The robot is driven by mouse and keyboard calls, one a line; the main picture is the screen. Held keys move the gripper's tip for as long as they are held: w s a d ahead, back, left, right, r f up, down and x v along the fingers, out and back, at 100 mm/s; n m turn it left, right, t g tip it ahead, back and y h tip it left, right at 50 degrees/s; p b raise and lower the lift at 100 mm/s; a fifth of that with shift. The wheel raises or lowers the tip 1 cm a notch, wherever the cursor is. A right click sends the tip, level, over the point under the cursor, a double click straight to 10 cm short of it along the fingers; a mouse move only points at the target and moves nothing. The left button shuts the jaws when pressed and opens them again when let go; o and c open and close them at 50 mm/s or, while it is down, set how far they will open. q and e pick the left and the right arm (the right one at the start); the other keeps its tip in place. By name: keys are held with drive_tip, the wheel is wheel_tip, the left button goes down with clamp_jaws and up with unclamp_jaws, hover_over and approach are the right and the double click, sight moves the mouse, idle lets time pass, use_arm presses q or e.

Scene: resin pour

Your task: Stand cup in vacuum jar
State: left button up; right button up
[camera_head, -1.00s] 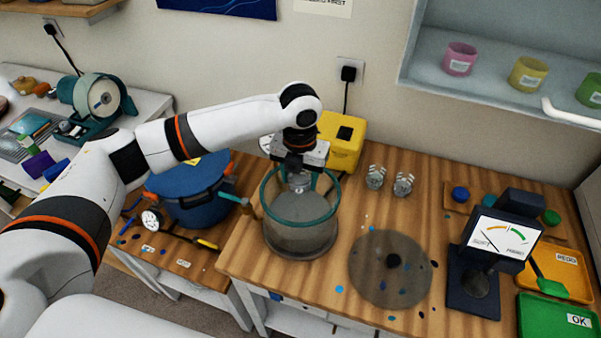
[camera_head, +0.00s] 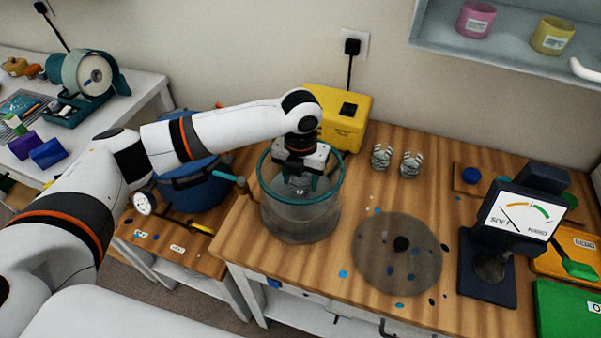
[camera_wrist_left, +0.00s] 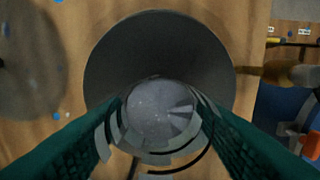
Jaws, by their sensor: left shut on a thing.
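The vacuum jar (camera_head: 300,222) is a clear, smoky cylinder with a teal rim, standing on the wooden bench in the head view. Its dark round floor (camera_wrist_left: 160,42) shows in the left wrist view. My left gripper (camera_head: 298,186) points down through the jar's mouth, its teal fingers shut on a small clear cup. The cup (camera_wrist_left: 160,112) shows between the fingers in the left wrist view, with pale streaks round its side. It looks upright and inside the jar; whether it touches the floor I cannot tell. My right gripper is not in view.
A smoky round lid (camera_head: 375,268) with a black knob lies right of the jar. Two small cups (camera_head: 381,157) (camera_head: 411,165) stand behind it. A yellow box (camera_head: 338,108) is behind the jar, a blue pot (camera_head: 190,190) left, a dark gauge stand (camera_head: 487,286) right.

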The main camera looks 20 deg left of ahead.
use_arm(q)
drive_tip(key=shift+f, duration=0.5)
idle(0.3)
drive_tip(key=o, duration=1.1)
wheel_tip(320, 180, up, 13)
drive_tip(key=p, duration=1.2)
drive_tip(key=shift+f, duration=0.2)
